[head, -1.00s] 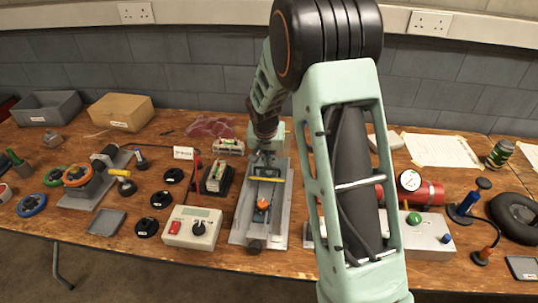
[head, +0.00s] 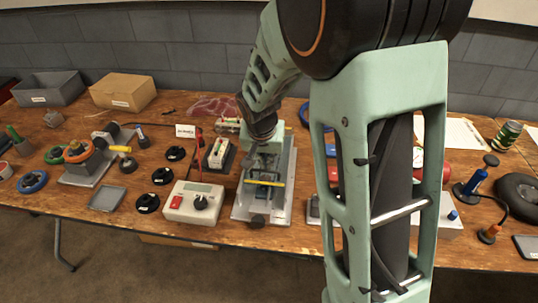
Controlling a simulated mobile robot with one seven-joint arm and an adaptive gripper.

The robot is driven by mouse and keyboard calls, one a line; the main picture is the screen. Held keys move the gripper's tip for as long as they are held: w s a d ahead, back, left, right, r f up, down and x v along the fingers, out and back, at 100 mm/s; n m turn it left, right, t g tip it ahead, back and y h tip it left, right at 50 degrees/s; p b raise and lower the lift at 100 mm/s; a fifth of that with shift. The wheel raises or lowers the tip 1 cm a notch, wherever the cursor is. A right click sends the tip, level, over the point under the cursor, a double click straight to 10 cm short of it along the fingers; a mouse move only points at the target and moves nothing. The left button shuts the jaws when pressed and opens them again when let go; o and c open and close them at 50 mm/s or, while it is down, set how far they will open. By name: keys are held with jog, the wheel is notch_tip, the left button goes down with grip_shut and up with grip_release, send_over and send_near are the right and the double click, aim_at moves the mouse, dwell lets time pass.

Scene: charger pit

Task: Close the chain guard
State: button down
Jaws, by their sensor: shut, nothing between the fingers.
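The chain guard unit sits on a long grey base plate (head: 241,208) near the middle of the bench. A yellow bar (head: 266,184), apparently the edge of the chain guard, crosses the plate around its middle. My gripper (head: 264,176) is shut and empty, low over the plate at the yellow bar. It appears to touch the bar, but I cannot tell for sure. The orange part seen earlier on the plate is now hidden behind the bar and gripper.
A white meter box (head: 194,202) with a red switch stands close left of the plate. My arm hides much of the bench to the right. Black discs (head: 162,176) and a grey tray (head: 106,198) lie further left.

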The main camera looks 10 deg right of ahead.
jog(key=shift+s+a+f+b, duration=0.1)
jog(key=shift+s+a+b, duration=0.2)
jog(key=shift+s, duration=0.6)
jog(key=shift+s+a+r+b, duration=0.1)
jog(key=shift+s+a+b, duration=0.15)
jog(key=shift+s, duration=0.6)
jog(key=shift+s+a+f+b, duration=0.1)
jog(key=shift+s+a+b, duration=0.2)
jog(key=shift+s, duration=0.6)
